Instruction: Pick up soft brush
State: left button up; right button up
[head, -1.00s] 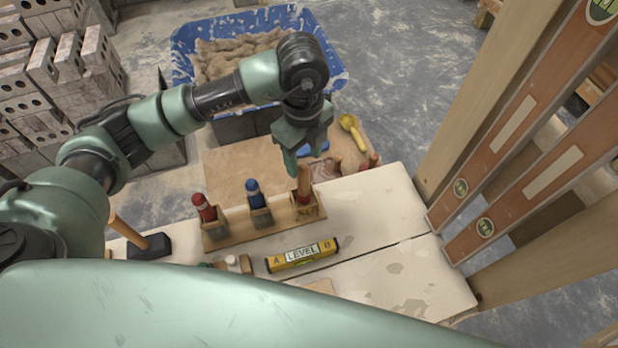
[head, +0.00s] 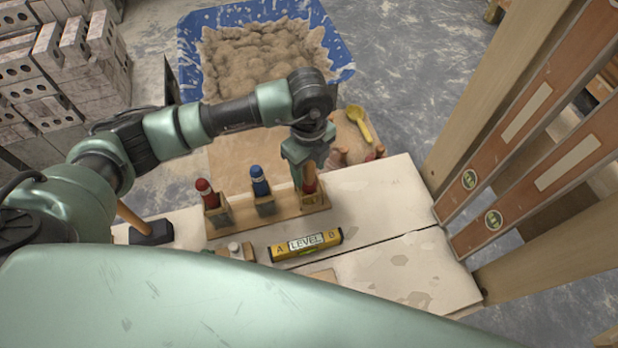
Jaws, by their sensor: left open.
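A wooden rack (head: 240,227) on the pale bench holds three upright tools: one with a red handle (head: 206,193), one with a blue handle (head: 261,181), and one at the right with an orange-brown handle (head: 309,180). Which of them is the soft brush I cannot tell, as their lower ends are hidden in the rack. My left gripper (head: 307,174) is open, pointing down at the orange-brown handle, with its fingers at the handle's upper part. Whether they touch it I cannot tell. My right gripper is not in view.
A yellow level (head: 306,245) lies in front of the rack, with a small block (head: 236,250) beside it. A mallet (head: 150,233) is at the left. Behind are a yellow scoop (head: 359,123) and a blue mortar tub (head: 340,50). The bench's right part is clear.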

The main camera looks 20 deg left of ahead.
pick_arm(q)
jog(key=shift+f, duration=0.4)
grip_shut()
jog(key=shift+r, duration=0.1)
notch_tip(320, 180, up, 20)
dwell(0.4)
jog(key=c, duration=0.7)
grip_release()
jog(key=shift+c, duration=0.2)
grip_shut()
